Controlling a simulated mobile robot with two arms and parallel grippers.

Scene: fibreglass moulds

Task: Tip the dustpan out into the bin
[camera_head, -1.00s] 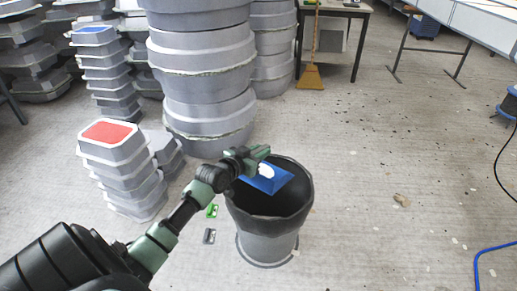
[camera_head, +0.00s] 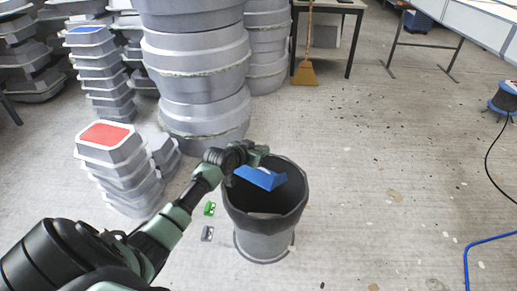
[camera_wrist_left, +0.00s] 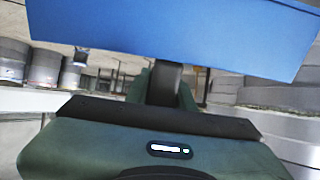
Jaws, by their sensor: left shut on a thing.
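The blue dustpan (camera_head: 262,178) is tilted over the mouth of the dark-lined grey bin (camera_head: 262,238). No white heap shows on the part of the pan I see. A pale patch shows inside the bin near its front rim; I cannot tell exactly what it is. My left gripper (camera_head: 257,157) is shut on the dustpan's handle, above the bin's back left rim. In the left wrist view the dustpan (camera_wrist_left: 170,35) spans the top, with its dark handle (camera_wrist_left: 164,84) running down to my gripper. My right gripper is not in view.
Stacked grey moulds (camera_head: 200,60) stand behind the bin; a smaller stack with a red top (camera_head: 107,135) is at left. Small green (camera_head: 209,208) and grey (camera_head: 207,233) items lie beside the bin. A broom (camera_head: 305,72) stands at the back. Floor at right is mostly clear, with scattered flecks.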

